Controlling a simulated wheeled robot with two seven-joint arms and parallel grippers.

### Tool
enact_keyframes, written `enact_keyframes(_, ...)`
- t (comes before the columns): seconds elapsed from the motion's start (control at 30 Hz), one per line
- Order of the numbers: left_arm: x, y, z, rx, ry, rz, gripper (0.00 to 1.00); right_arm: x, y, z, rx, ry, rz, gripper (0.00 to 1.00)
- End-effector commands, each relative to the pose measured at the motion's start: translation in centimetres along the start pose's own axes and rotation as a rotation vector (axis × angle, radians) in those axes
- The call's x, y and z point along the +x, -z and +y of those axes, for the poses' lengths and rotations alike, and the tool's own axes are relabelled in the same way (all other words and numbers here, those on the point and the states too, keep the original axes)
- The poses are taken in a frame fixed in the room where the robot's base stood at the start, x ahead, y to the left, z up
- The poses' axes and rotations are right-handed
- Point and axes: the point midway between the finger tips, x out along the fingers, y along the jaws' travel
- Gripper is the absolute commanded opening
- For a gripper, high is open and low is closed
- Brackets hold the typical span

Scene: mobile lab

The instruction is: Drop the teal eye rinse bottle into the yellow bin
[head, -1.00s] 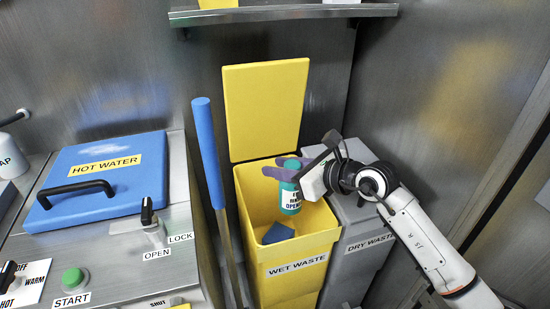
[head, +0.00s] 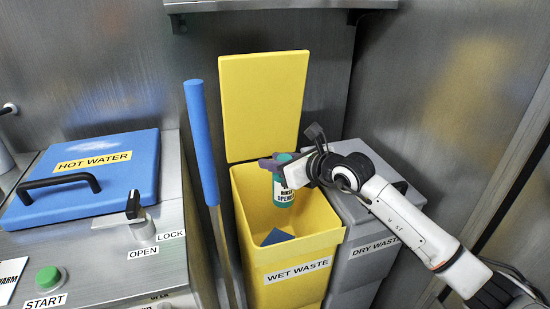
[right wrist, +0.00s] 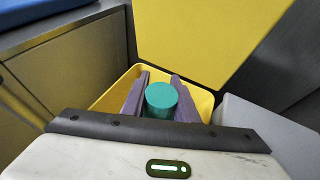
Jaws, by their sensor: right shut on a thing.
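The teal eye rinse bottle (head: 283,190) has a white label and is upright between the fingers of my right gripper (head: 280,164). The gripper is shut on it. The right wrist view shows its teal cap (right wrist: 161,97) between the two purple-grey fingers (right wrist: 155,95). The yellow bin (head: 296,255), labelled WET WASTE, stands open with its lid raised behind. The bottle is over the bin's opening, its lower part at or below the rim level in the head view. A blue item (head: 277,237) lies inside the bin. My left gripper is not in view.
A grey DRY WASTE bin (head: 375,255) stands right beside the yellow one, under my right arm. A blue-handled pole (head: 203,140) stands at the left. The raised yellow lid (head: 264,105) is behind. A hot water unit (head: 90,170) is further left, and a shelf (head: 280,4) is above.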

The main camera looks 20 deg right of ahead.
Motion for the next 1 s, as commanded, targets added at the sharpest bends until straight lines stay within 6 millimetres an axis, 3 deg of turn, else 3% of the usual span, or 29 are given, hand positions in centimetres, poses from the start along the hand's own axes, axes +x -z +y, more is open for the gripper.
enact_keyframes(0.3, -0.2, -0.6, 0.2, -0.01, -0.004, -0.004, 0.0, 0.2, 0.3, 0.0, -0.001, 0.0, -0.003, 0.0)
enact_keyframes(0.33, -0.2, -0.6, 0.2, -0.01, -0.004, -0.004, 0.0, 0.2, 0.3, 0.0, -0.001, 0.001, -0.003, 0.28)
enact_keyframes(0.47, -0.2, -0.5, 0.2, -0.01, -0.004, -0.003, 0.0, 0.2, 0.4, 0.0, 0.0, 0.0, -0.003, 0.48)
enact_keyframes(0.77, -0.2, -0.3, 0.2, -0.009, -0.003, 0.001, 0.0, 0.1, 0.5, 0.0, 0.0, 0.0, 0.001, 0.48)
enact_keyframes(1.0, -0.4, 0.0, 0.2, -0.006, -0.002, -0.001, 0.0, -3.0, 0.5, -0.1, -0.002, 0.002, 0.001, 0.48)
